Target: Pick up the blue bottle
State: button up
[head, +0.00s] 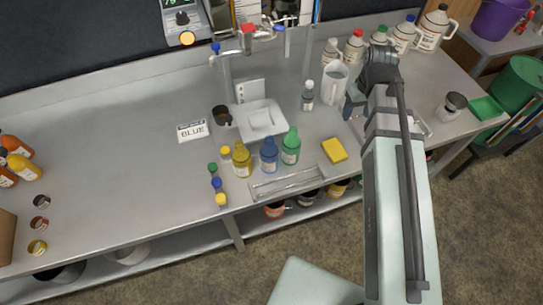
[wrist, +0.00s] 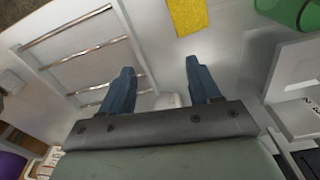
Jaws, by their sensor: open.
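The blue bottle (head: 269,155) stands upright on the steel bench in the head view. It is between a yellow bottle (head: 242,160) and a green bottle (head: 290,147). My gripper (head: 354,104) is above the bench to the right of these bottles, near a white pitcher (head: 335,84). In the wrist view my gripper (wrist: 160,86) has its two fingers wide apart with nothing between them. I cannot make out the blue bottle in the wrist view. A card (head: 192,130) reading "BLUE" lies on the bench left of the bottles.
A yellow sponge (head: 334,150) lies right of the green bottle, also in the wrist view (wrist: 187,15). A metal rack (head: 289,181) lies in front of the bottles. A white tray (head: 262,120) sits behind them. The bench's left middle is clear.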

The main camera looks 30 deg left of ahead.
jog(key=s+a+r+n, duration=0.4)
jog(key=s+a+r, duration=0.3)
jog(key=s+a, duration=0.4)
notch_tip(320, 180, up, 5)
jog(key=n, duration=0.4)
send_over(269, 141)
jog(key=w, duration=0.1)
jog(key=shift+g, duration=0.3)
jog(key=shift+s+a+f, duration=0.1)
jog(key=shift+a+f, duration=0.05)
jog(key=shift+f, duration=6.75)
jog(key=shift+c, duration=0.3)
grip_shut()
